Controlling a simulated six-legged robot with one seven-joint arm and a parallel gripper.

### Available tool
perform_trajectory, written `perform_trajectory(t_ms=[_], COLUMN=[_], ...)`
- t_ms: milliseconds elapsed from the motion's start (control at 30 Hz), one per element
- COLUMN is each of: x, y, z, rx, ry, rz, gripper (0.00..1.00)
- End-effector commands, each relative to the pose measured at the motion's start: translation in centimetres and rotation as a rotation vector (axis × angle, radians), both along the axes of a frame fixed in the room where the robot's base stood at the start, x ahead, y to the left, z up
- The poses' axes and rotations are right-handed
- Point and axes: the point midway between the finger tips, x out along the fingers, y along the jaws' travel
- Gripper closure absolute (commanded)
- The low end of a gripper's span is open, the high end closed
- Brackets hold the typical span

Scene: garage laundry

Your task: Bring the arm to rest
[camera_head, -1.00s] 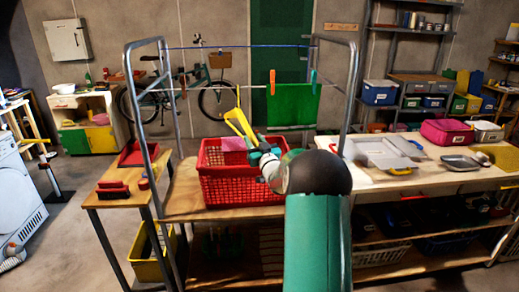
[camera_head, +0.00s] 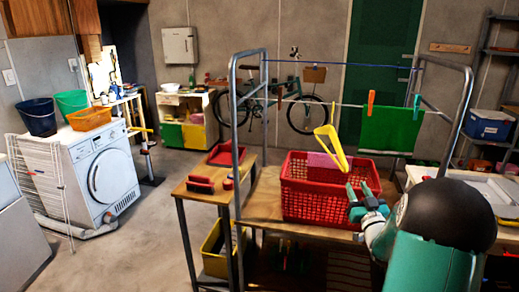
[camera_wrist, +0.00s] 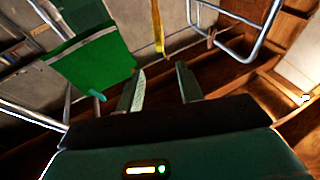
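My gripper (camera_head: 361,190) is at the front right of the red basket (camera_head: 300,205) in the head view, with its fingers pointing up. Its two fingers are apart. The wrist view shows the gripper (camera_wrist: 161,75) with nothing held between its fingertips. My green arm comes in from the lower right of the head view and hides part of the bench behind it.
A yellow looped item (camera_head: 341,157) shows above the basket, which holds a pink cloth (camera_head: 322,160). A green cloth (camera_head: 390,130) hangs with pegs from a line on the metal rack (camera_head: 238,130).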

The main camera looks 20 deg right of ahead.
Motion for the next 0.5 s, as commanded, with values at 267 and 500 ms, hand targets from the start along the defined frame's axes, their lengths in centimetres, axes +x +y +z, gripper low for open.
perform_trajectory(t_ms=[267, 500], x=[1.4, 2.1], y=[2.5, 10.0], z=[1.8, 4.9], rx=[-0.003, 0.017], ry=[0.087, 0.348], rz=[-0.017, -0.067], gripper=[0.63, 0.63])
